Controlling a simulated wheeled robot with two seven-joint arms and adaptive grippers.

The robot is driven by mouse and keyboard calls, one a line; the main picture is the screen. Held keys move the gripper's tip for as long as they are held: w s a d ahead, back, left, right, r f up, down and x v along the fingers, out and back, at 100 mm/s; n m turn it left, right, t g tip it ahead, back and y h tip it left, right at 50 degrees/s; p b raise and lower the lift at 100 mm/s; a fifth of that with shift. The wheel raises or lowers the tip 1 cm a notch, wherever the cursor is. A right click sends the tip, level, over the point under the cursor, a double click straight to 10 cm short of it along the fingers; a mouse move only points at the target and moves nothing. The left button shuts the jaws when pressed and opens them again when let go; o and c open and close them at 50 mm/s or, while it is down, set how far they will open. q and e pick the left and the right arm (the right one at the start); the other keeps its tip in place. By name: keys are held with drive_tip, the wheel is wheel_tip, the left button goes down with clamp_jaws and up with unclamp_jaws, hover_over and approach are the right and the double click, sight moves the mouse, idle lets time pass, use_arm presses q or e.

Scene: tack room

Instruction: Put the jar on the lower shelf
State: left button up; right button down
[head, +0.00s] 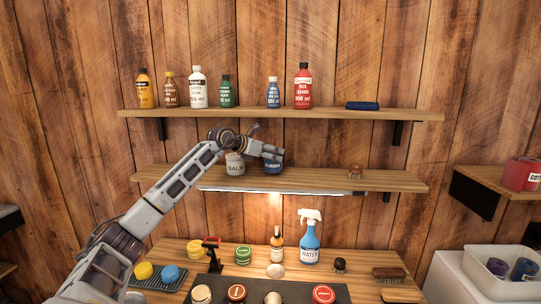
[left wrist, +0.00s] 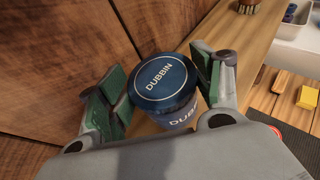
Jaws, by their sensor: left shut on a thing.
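A blue jar labelled DUBBIN (left wrist: 163,85) is between the two green-padded fingers of my left gripper in the left wrist view. In the head view the blue jar (head: 272,165) is upright at the lower wall shelf (head: 320,181), partly hidden by my fingers. Its base appears to be at the board, but I cannot tell if it bears on it. My left gripper (head: 265,151) is shut on this jar from above. A grey-white jar labelled SALVE (head: 235,166) stands on the same shelf just left of it. My right gripper is not in view.
The upper shelf (head: 330,115) holds several bottles and a blue brush (head: 362,105). A small brush (head: 355,171) stands farther right on the lower shelf, with bare board between. The bench (head: 365,262) below holds jars, a spray bottle (head: 310,240) and brushes.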

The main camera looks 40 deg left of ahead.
use_arm(q)
drive_tip(key=shift+f, duration=0.55)
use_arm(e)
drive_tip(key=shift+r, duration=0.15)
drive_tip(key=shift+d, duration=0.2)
use_arm(q)
drive_tip(key=shift+f, duration=0.2)
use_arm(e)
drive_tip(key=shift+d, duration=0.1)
use_arm(q)
drive_tip(key=o, duration=1.2)
drive_tip(key=shift+o, duration=0.2)
drive_tip(key=shift+s+r, duration=0.1)
drive_tip(key=shift+r, duration=0.05)
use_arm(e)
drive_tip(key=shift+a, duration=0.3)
